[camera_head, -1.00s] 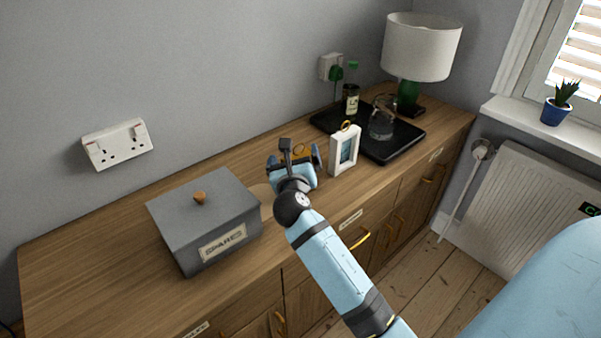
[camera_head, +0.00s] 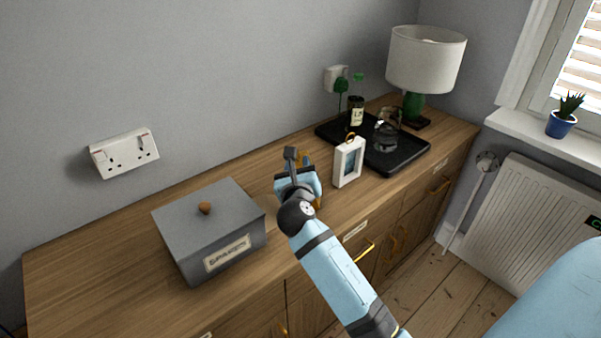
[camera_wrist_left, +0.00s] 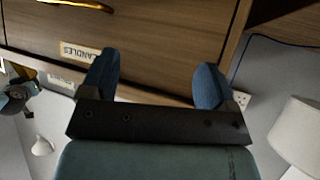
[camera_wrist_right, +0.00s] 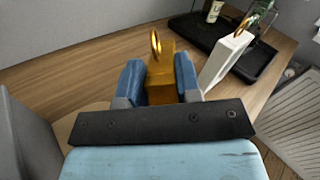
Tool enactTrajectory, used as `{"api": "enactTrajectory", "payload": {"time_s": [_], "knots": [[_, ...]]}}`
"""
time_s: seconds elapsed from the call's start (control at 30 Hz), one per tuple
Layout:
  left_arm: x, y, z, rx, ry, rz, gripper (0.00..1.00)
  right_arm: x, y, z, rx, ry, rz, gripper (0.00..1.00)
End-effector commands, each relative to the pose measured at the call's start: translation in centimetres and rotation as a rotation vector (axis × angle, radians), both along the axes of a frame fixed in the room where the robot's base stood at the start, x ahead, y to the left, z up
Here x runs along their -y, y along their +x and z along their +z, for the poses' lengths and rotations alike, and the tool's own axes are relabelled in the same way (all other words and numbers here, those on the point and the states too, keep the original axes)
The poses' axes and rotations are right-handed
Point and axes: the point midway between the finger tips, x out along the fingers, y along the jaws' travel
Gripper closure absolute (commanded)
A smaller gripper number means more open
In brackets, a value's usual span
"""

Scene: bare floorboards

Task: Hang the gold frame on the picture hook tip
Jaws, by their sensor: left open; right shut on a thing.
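The gold frame (camera_wrist_right: 161,80) is a small gold block with a ring on top. In the right wrist view it stands between the fingers of my right gripper (camera_wrist_right: 158,66), which is shut on it. In the head view my right gripper (camera_head: 298,175) hides most of it, and I cannot tell whether it touches the sideboard top. My left gripper (camera_wrist_left: 158,68) is open and empty in the left wrist view, near a drawer front labelled CANDLES; it is outside the head view. I see no picture hook in these views.
A white frame (camera_head: 348,163) with a ring stands close to the right of my right gripper. Behind it, a black tray (camera_head: 400,160) holds a bottle and a glass jug. A lamp (camera_head: 425,60) stands at the far end. A grey lidded box (camera_head: 210,235) stands left on the sideboard.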

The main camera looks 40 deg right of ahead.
Motion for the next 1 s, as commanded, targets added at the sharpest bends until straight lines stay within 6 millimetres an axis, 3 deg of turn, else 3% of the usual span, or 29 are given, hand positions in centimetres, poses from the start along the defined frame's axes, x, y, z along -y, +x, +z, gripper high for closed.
{"api": "enactTrajectory", "payload": {"time_s": [0.2, 0.4, 0.6, 0.8, 1.0], "knots": [[0.0, 0.0, 1.5, -0.011, -0.007, 0.006, 0.19, 0.1, 0.0, 5.5, 0.007, -0.003, -0.001, 1.0], [-0.2, -0.2, 1.9, -0.035, -0.013, 0.015, 0.19, 0.1, 0.0, 11.5, 0.008, -0.003, 0.0, 1.0], [-0.2, -0.3, 2.1, -0.051, -0.021, 0.024, 0.19, 0.1, 0.0, 16.2, 0.007, -0.004, -0.001, 1.0], [-0.2, -0.3, 2.0, -0.06, -0.023, 0.03, 0.19, 0.1, 0.0, 18.7, 0.004, -0.003, -0.001, 1.0], [-0.4, -0.3, 2.0, -0.06, -0.021, 0.03, 0.19, 0.1, 0.0, 19.4, 0.003, -0.002, -0.002, 1.0]]}}
